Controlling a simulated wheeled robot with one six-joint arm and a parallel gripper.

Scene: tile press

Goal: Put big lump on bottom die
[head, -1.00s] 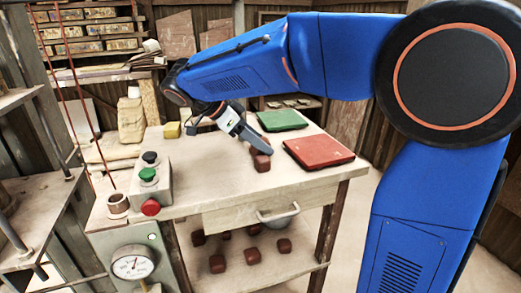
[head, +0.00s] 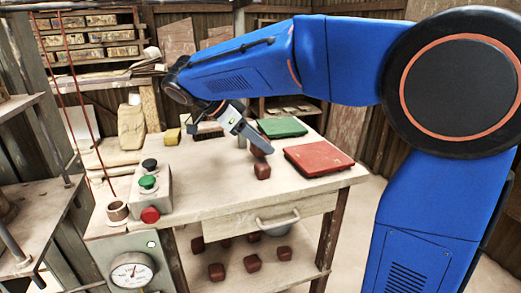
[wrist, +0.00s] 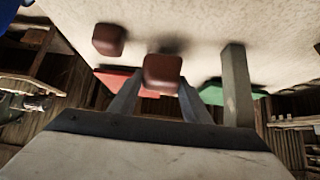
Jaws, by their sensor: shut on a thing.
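My gripper (head: 259,144) is shut on a reddish-brown lump (wrist: 163,72), held above the table in the wrist view. In the head view this held lump (head: 257,151) is mostly covered by the fingers. A second brown lump (head: 262,171) sits on the table just in front of the gripper; it also shows in the wrist view (wrist: 108,39). I cannot tell from size which lump is the big one. At the left edge stands part of a metal press frame (head: 42,208); I cannot make out the bottom die.
A red slab (head: 318,159) and a green slab (head: 281,127) lie on the table (head: 215,188). A button box (head: 153,192) stands at its left end. A grey upright post (wrist: 237,85) is close beside my gripper. Several lumps lie on the shelf below.

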